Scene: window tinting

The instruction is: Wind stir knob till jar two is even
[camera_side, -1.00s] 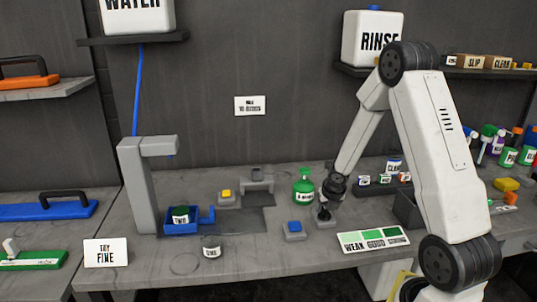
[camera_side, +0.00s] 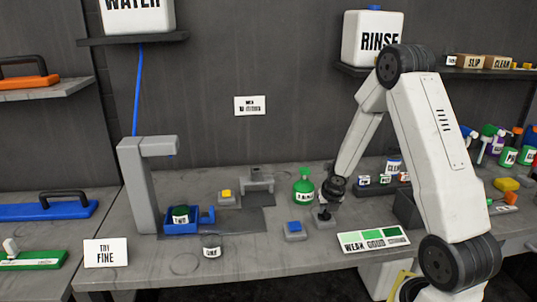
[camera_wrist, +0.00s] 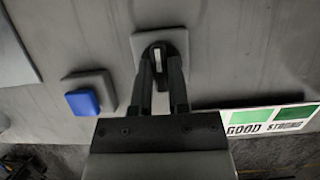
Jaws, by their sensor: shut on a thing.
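Jar two (camera_side: 181,215), with a dark green body and a label, sits in the blue holder (camera_side: 178,229) by the grey spout post; whether its liquid is even cannot be told. The stir knob (camera_wrist: 160,50) is dark with a pale mark and sits on a light square base; the base (camera_side: 321,223) also shows in the side view. My gripper (camera_wrist: 162,80) points down and is shut on the knob, one finger on each side. In the side view my gripper (camera_side: 323,208) largely hides the knob.
A blue button (camera_side: 295,226) stands left of the knob and a green bottle (camera_side: 303,189) behind it. The weak-good-strong card (camera_side: 373,240) lies to the right. A second jar (camera_side: 211,246) stands in front of the holder. A yellow button (camera_side: 226,195) is farther back.

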